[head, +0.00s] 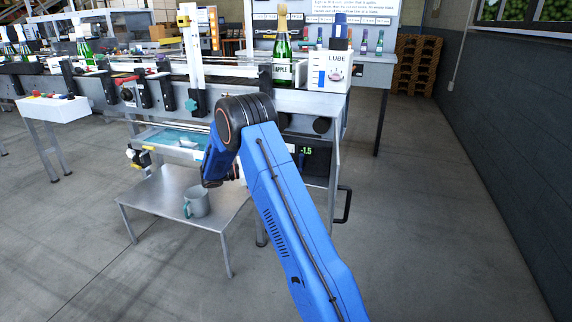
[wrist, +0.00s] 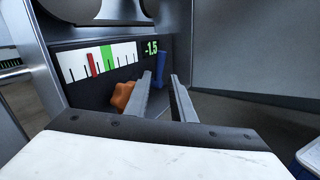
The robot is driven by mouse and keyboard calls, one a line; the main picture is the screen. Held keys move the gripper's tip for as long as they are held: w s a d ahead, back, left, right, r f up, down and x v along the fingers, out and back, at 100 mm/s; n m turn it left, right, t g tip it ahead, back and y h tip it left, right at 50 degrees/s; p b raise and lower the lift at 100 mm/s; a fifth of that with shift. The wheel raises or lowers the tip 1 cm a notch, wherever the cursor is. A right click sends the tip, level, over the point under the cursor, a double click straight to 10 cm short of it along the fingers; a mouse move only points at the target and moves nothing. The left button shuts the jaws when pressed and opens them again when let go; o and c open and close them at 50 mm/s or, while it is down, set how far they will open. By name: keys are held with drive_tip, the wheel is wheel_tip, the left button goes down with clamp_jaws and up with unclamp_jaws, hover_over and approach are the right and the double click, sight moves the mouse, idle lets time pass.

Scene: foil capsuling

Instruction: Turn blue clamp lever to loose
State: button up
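The blue clamp lever (wrist: 161,68) shows in the wrist view on the dark panel, just right of the orange knob, standing roughly upright. My gripper (wrist: 161,82) points at the panel with its two grey fingers apart. The lever shows beyond the gap between the fingertips, and its lower part is partly hidden by the left finger. I cannot tell whether a finger touches it. In the head view my blue arm reaches down to the machine front and hides the lever and the fingers.
An orange knob (wrist: 122,96) sits close left of the left finger. Above it are a scale (wrist: 97,62) with red and green marks and a green readout of -1.5 (wrist: 151,46). A grey mug (head: 196,201) stands on the low metal table (head: 160,205). Floor at right is clear.

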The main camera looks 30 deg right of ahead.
drive_tip(key=v, duration=0.9)
drive_tip(key=s+r+m+t+y, duration=0.1)
drive_tip(key=s+r+m+y, duration=0.4)
drive_tip(key=s, duration=0.7)
drive_tip(key=s+r+t+y, duration=0.1)
drive_tip(key=s+r+y, duration=0.3)
drive_tip(key=s+r, duration=0.55)
drive_tip(key=s+a+f+m+t+y, duration=0.1)
drive_tip(key=s+a+m+t+y, duration=0.1)
drive_tip(key=s, duration=0.7)
drive_tip(key=s+a+f+m+t+y, duration=0.2)
drive_tip(key=s+a+t+y, duration=0.1)
drive_tip(key=s+a, duration=0.4)
drive_tip(key=s+a+f+m+t+y, duration=0.2)
drive_tip(key=s+a, duration=0.3)
drive_tip(key=s, duration=0.7)
drive_tip(key=shift+s+f+m+t+y, duration=0.25)
drive_tip(key=shift+m+t+y, duration=0.15)
drive_tip(key=shift+t+y, duration=0.45)
